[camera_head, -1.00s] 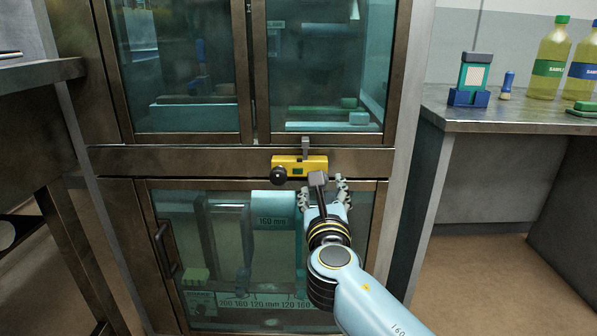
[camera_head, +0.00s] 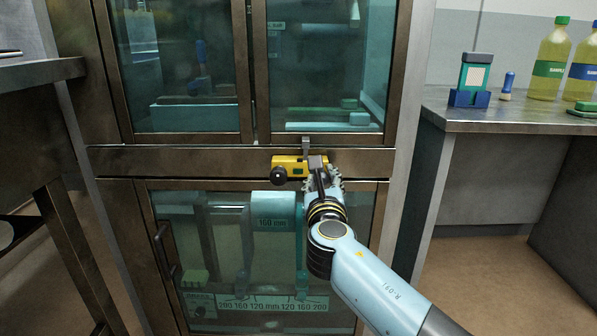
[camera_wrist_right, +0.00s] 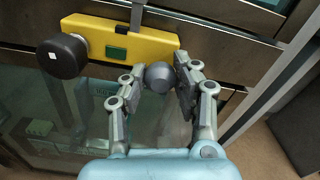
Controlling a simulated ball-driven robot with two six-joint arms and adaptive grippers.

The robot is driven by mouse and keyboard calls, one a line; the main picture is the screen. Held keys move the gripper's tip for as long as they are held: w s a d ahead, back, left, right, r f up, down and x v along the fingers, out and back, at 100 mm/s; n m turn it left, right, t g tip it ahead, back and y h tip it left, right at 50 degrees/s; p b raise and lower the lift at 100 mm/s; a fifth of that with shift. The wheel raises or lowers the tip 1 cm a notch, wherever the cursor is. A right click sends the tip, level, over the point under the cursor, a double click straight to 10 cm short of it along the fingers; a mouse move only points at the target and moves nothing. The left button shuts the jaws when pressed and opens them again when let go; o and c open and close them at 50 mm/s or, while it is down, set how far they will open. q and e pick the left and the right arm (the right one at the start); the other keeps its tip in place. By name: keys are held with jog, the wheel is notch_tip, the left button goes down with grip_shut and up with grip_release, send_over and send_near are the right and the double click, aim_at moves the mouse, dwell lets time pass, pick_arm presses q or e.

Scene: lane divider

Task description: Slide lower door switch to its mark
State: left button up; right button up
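A yellow switch block (camera_head: 287,163) sits on the steel rail between the upper and lower glass doors. A black round knob (camera_head: 278,176) is at its left end; a small green rectangle is on its face. In the right wrist view, a grey round knob (camera_wrist_right: 160,77) stands at the block's right end. My right gripper (camera_head: 322,174) is at that end, its fingers spread on either side of the grey knob; I cannot tell whether they touch it. The wrist hides this knob in the head view. Which knob is the lower door switch is unclear. My left gripper is not in view.
The lower glass door (camera_head: 225,262) has a dark handle (camera_head: 165,250) at left. A grey upright latch (camera_head: 305,147) stands above the block. A side table (camera_head: 500,118) with bottles is at right, a steel bench (camera_head: 40,72) at left.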

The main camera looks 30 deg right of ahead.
grip_shut()
jog(key=shift+s+d, duration=0.35)
jog(key=shift+d, duration=0.15)
jog(key=o, duration=0.6)
grip_release()
jog(key=shift+o, duration=0.2)
